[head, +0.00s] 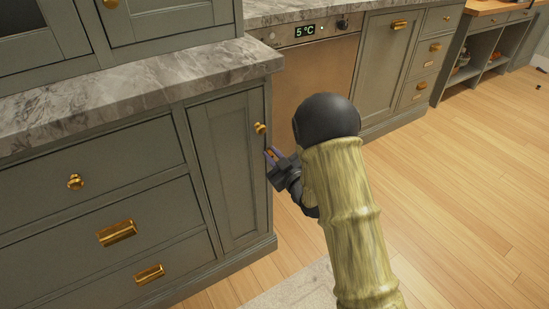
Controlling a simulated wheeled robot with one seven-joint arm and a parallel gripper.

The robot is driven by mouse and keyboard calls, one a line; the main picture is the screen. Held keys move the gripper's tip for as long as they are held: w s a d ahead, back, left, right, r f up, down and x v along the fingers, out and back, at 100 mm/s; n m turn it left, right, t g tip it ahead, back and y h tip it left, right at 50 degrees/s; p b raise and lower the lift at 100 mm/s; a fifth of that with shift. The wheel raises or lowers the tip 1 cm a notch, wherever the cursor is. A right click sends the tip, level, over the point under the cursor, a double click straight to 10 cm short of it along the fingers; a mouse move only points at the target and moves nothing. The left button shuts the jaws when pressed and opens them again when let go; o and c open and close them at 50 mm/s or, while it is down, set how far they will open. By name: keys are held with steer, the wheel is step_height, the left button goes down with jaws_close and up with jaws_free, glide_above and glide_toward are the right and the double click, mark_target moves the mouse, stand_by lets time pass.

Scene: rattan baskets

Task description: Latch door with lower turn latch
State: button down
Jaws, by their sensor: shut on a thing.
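The narrow grey-green cabinet door (230,165) stands under the marble counter, left of centre, and looks closed against its frame. A brass turn piece (260,128) sits high on the door's right edge. My gripper (272,154) is at the same edge, a little lower. Its dark fingers are shut on a small brass-coloured piece, which seems to be the lower turn latch. The fingers hide most of that piece, so I cannot tell how it is turned.
Drawers with brass pulls (117,232) are left of the door. The marble counter (130,90) overhangs above it. An appliance with a 5°C display (305,31) stands behind my arm. The wooden floor (460,200) to the right is clear. A pale mat (300,290) lies in front.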

steer(key=n+b, duration=0.2)
steer(key=n, duration=0.1)
steer(key=a+f+n+b, duration=0.1)
steer(key=n+b, duration=0.1)
steer(key=n, duration=0.2)
steer(key=s+f+n+b, duration=0.1)
steer(key=n+b, duration=0.2)
steer(key=n, duration=0.1)
steer(key=shift+a+f, duration=0.1)
steer(key=shift+a, duration=0.05)
steer(key=shift+f+n+b, duration=0.15)
steer(key=shift+n+b, duration=0.8)
steer(key=shift+n, duration=0.45)
steer(key=c, duration=1.4)
jaws_free()
